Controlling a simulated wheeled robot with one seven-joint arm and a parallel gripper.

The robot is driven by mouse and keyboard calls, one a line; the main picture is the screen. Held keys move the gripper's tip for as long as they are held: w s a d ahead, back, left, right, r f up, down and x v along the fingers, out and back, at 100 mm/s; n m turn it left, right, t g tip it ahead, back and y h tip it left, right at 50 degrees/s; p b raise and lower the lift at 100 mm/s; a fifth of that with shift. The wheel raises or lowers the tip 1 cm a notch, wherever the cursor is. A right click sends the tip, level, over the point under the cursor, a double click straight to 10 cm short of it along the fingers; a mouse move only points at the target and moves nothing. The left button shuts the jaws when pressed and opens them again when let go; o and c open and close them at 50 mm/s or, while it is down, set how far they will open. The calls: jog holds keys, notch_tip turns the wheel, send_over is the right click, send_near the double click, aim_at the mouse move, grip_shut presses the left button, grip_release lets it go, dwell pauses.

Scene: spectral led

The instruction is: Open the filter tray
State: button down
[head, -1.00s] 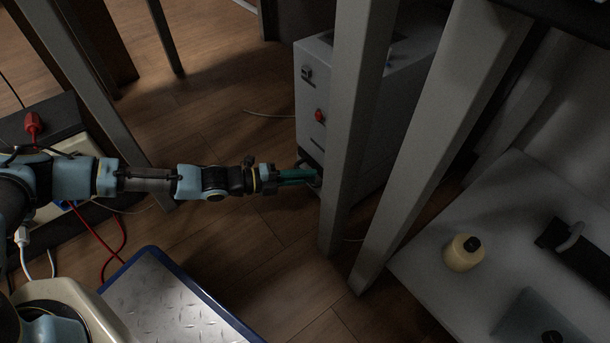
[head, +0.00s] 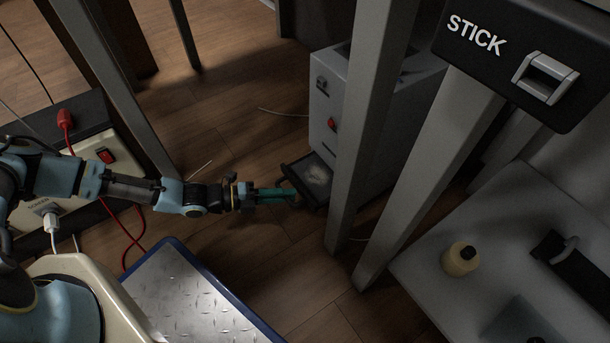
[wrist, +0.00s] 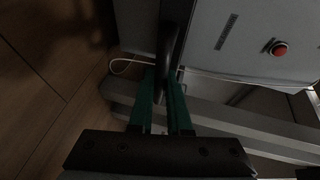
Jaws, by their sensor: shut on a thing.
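The filter tray (head: 316,176) is a dark-framed drawer with a pale, dusty-looking inside. It sticks out from the low front of a grey box-shaped machine (head: 327,107) on the floor. My gripper (head: 296,194), with green fingers, reaches the tray's outer edge in the head view. In the wrist view my gripper (wrist: 164,85) is shut on a dark curved handle (wrist: 168,45). The machine's front, with a red button (wrist: 278,48), shows at upper right there. The fingers hide part of the handle.
Grey posts (head: 372,120) stand close in front of the machine's right side. A metal-topped platform with a blue rim (head: 205,258) lies below my arm. A power box with a red switch (head: 107,156) and cables is at left. Wooden floor around the tray is open.

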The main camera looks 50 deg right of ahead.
jog(key=shift+w+a, duration=0.25)
jog(key=shift+a, duration=0.3)
jog(key=shift+w+a, duration=0.2)
jog(key=shift+a, duration=0.35)
jog(key=c, duration=0.9)
grip_release()
jog(key=shift+o, duration=0.2)
jog(key=p+v, duration=0.3)
jog(key=v, duration=0.7)
jog(key=shift+w+a, duration=0.2)
jog(key=shift+a, duration=0.15)
jog(key=shift+r, duration=0.1)
